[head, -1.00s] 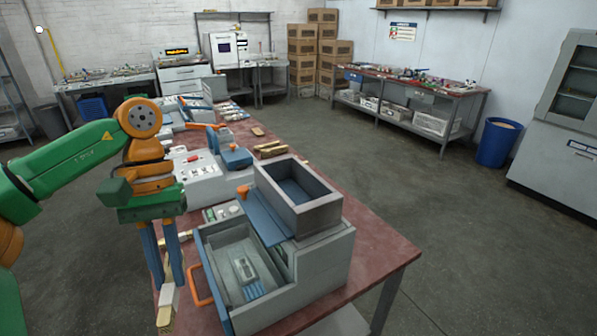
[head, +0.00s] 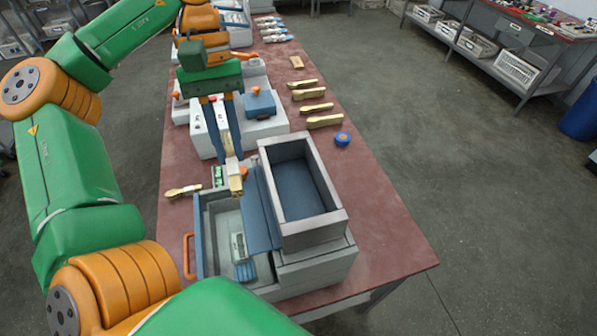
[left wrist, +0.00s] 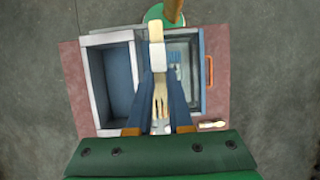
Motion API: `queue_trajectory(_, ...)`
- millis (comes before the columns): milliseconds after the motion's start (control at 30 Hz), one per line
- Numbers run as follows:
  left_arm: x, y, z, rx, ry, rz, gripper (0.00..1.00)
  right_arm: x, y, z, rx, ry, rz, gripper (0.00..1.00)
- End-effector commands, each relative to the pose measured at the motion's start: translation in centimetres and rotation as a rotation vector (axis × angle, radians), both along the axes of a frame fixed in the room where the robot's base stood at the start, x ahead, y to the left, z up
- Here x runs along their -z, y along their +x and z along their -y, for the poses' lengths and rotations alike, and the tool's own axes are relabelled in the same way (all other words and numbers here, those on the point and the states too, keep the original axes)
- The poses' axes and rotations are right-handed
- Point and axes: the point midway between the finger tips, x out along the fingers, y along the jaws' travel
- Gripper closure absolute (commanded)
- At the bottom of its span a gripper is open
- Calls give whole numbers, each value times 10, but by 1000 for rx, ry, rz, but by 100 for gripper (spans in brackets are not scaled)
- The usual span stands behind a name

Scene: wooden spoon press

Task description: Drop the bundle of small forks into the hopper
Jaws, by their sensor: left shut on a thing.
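My left gripper (head: 230,159) is shut on the bundle of small forks (head: 235,180), pale wood with a white band. The bundle hangs below the fingertips, just left of the hopper's far left corner in the head view. The left wrist view shows the bundle (left wrist: 156,62) between the blue fingers (left wrist: 160,95), in front of the machine. The hopper (head: 328,218) is an open grey box with a blue, empty-looking inside. It also shows left of the bundle in the left wrist view (left wrist: 107,39). My right gripper is not in view.
An open drawer (head: 202,240) with an orange handle (head: 188,257) lies left of the hopper. A wooden piece (head: 183,191) lies on the red table (head: 390,240). Several wooden pieces (head: 312,94) and a blue roll (head: 342,139) lie beyond the hopper.

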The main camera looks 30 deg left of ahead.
Motion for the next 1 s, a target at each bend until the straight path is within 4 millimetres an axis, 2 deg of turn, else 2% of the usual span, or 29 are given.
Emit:
queue_trajectory(67,6,6,7,0,-4,-8,100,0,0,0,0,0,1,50)
queue_trajectory(233,40,45,42,4,-6,-4,100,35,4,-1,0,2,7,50)
queue_trajectory(300,60,55,51,1,-6,-6,100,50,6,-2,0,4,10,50)
queue_trajectory(400,71,67,61,0,-5,-5,100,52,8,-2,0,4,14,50)
queue_trajectory(533,76,76,69,0,-5,-4,100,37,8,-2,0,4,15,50)
queue_trajectory(733,112,80,71,-5,-5,-2,100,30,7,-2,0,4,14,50)
queue_trajectory(1000,116,80,71,-4,-5,2,100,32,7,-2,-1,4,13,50)
